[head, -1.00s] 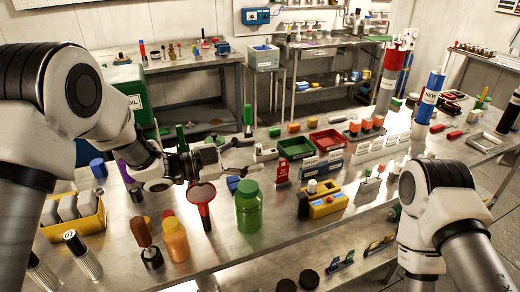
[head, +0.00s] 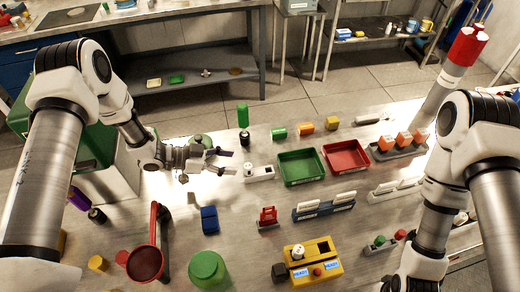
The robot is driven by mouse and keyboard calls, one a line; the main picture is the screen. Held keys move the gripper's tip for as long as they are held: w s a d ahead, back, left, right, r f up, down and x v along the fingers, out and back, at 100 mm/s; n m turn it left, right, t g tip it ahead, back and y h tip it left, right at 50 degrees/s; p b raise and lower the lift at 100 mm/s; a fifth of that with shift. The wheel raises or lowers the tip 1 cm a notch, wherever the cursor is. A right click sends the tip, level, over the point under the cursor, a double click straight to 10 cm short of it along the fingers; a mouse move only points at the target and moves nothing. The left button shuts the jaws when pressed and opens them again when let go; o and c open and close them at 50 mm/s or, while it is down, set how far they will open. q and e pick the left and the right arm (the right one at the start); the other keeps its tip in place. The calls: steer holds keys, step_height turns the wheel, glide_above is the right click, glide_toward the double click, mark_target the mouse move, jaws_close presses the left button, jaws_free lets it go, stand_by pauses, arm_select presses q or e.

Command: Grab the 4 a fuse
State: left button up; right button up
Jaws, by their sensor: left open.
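I cannot read a 4 A marking on anything, so I cannot tell which thing is the fuse. Small cylinders lie in a row at the back of the bench: a green one (head: 278,133), an orange one (head: 305,128), a yellow one (head: 333,123) and a pale grey one (head: 368,118). My left gripper (head: 226,162) is open and empty, with its fingers pointing right, left of a white socket block (head: 258,173) and short of the green cylinder. My right arm comes in at the right; its gripper is out of the picture.
A green tray (head: 300,182) and a red tray (head: 346,157) stand right of the white block. A green-topped black item (head: 243,116) stands behind my left gripper. A blue block (head: 209,219), a red holder (head: 268,217) and a yellow device (head: 322,269) are nearer.

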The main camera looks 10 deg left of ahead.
mark_target(248, 166)
arm_select(q)
steer(key=d+b, duration=0.1)
steer(key=s+d+b, duration=0.1)
steer(key=shift+s+d+f, duration=0.3)
steer(key=shift+d+f, duration=0.05)
steer(key=shift+f, duration=0.05)
steer(key=x, duration=0.2)
steer(key=b+x, duration=0.1)
steer(key=x, duration=0.1)
steer(key=shift+w+d, duration=0.1)
steer(key=shift+w, duration=0.5)
steer(key=shift+s+a+r, duration=0.2)
steer(key=shift+s, duration=0.1)
steer(key=c, duration=0.5)
steer(key=shift+s, duration=0.15)
steer(key=c, duration=0.5)
jaws_close()
arm_select(e)
steer(key=f, duration=0.1)
steer(key=s+f, duration=0.1)
steer(key=f, duration=0.1)
steer(key=shift+s+a+f, duration=0.15)
steer(key=shift+s+f, duration=0.05)
steer(key=shift+s, duration=0.15)
